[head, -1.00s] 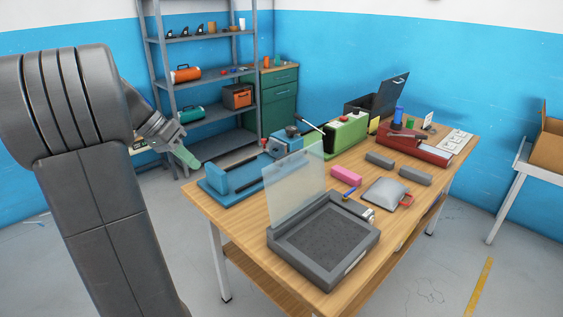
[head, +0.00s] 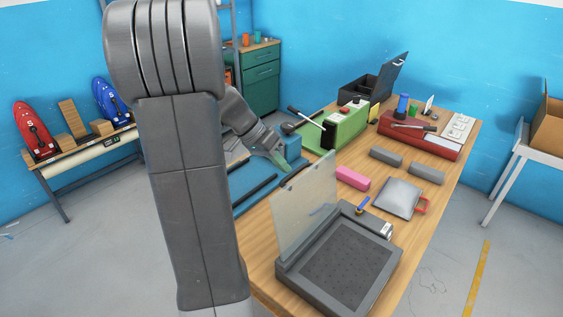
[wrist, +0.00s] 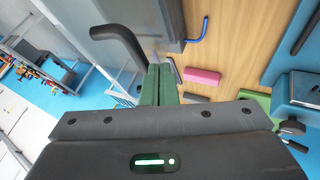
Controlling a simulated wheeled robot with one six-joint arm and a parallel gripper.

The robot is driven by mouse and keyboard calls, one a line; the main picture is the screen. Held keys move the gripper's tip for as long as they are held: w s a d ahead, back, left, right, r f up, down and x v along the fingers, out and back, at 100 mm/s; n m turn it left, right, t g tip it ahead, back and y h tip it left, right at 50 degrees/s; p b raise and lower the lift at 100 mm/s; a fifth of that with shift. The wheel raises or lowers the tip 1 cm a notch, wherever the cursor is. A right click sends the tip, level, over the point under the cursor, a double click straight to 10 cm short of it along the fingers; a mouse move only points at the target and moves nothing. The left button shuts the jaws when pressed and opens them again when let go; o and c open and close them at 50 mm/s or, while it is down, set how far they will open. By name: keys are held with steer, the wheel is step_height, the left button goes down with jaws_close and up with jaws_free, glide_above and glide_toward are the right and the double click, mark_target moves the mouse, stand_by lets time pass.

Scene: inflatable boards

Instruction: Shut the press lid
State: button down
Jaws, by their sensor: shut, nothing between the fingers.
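The press (head: 345,262) is a dark grey, shallow box at the near end of the wooden table. Its clear lid (head: 306,208) stands open, nearly upright, along the press's left side. My gripper (head: 281,163) has green fingers, shut and empty, just behind and left of the lid's top edge. I cannot tell whether they touch it. In the wrist view the shut fingers (wrist: 160,72) point toward a black bent handle-like bar (wrist: 122,42) and a grey surface, probably part of the press.
A blue machine (head: 255,180) lies behind the lid. A pink block (head: 352,178), a grey pouch (head: 398,198) and grey blocks (head: 385,156) lie right of it. A green machine (head: 335,130) and a red box (head: 420,138) stand farther back. Floor at left is clear.

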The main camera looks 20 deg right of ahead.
steer(key=shift+s, duration=0.1)
stand_by(0.3)
steer(key=shift+s+d+r+y+b, duration=0.2)
steer(key=shift+s+d+y+b, duration=0.1)
steer(key=shift+s+b, duration=0.1)
steer(key=s+d+r+m+t+y+b, duration=0.1)
steer(key=s+d+t+y+b, duration=0.1)
steer(key=s+d+t, duration=0.35)
steer(key=s+d+m+t+y+b, duration=0.1)
steer(key=s+d+t+y+b, duration=0.1)
steer(key=s, duration=0.6)
steer(key=s+d+f+m+t+y+b, duration=0.1)
steer(key=s+d+f+t+y+b, duration=0.1)
steer(key=s+f+b, duration=0.4)
steer(key=s+d+f+t+y+b, duration=0.1)
steer(key=s+d+f+t+b, duration=0.4)
steer(key=f, duration=0.3)
steer(key=shift+s+d+m+t+y+b, duration=0.2)
steer(key=shift+s+m+t+y+b, duration=0.2)
steer(key=shift+s+t+b, duration=0.25)
steer(key=shift+f, duration=0.2)
